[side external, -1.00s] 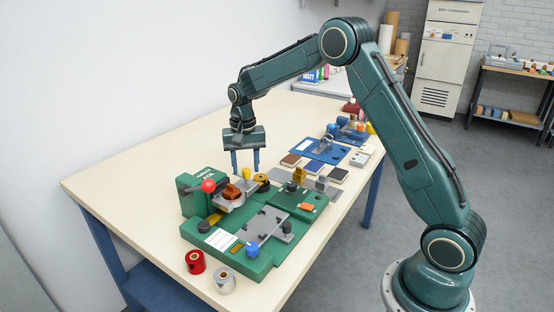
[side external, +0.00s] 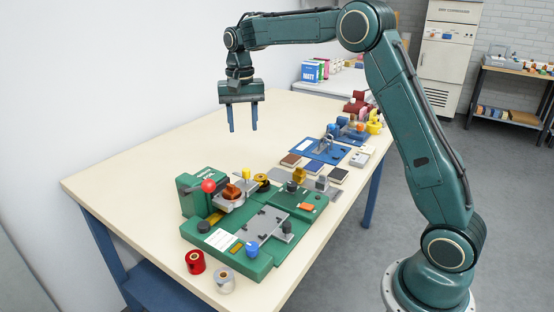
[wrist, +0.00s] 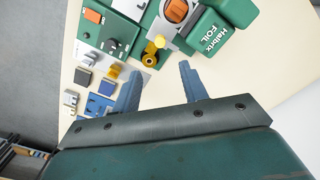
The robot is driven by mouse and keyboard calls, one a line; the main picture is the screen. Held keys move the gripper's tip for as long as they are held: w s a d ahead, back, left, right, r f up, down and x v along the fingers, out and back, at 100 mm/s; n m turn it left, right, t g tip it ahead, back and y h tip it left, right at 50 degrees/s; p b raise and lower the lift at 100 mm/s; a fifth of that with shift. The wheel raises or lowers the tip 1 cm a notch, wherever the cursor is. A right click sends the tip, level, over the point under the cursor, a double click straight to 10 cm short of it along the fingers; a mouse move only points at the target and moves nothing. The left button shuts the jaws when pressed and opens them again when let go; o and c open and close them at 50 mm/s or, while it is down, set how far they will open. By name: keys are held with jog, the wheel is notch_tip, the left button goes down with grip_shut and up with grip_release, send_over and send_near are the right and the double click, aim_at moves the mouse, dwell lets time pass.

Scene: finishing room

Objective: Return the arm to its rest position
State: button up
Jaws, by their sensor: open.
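My gripper (side external: 243,118) is open and empty, its two blue fingers pointing down well above the table. It hangs behind the green foil machine (side external: 272,264), clear of it. In the wrist view my gripper (wrist: 158,80) shows both fingers spread with nothing between them. My arm is raised, with the forearm nearly level across the top of the side view.
The green machine carries a red knob (side external: 209,186) and an orange-brown piece (side external: 232,191). A red roll (side external: 195,262) and a silver roll (side external: 224,281) stand in front. Blue fixtures (side external: 318,151) and small blocks line the right side. The table's (side external: 130,170) left part is bare.

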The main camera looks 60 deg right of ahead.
jog(key=shift+r, duration=0.1)
dwell(0.3)
jog(key=s+a+r+n+t, duration=0.1)
jog(key=s+a+r+n, duration=0.2)
jog(key=s, duration=0.5)
jog(key=s+a+r+n+t, duration=0.1)
jog(key=s+a+r+t, duration=0.15)
jog(key=s+r, duration=0.4)
jog(key=s+a+f+n+t, duration=0.1)
jog(key=s+a+f+n, duration=0.1)
jog(key=s, duration=0.7)
jog(key=s+a+f+n+t, duration=0.1)
jog(key=s+f, duration=0.4)
jog(key=s, duration=0.5)
jog(key=shift+a+n, duration=0.5)
jog(key=shift+n, duration=0.6)
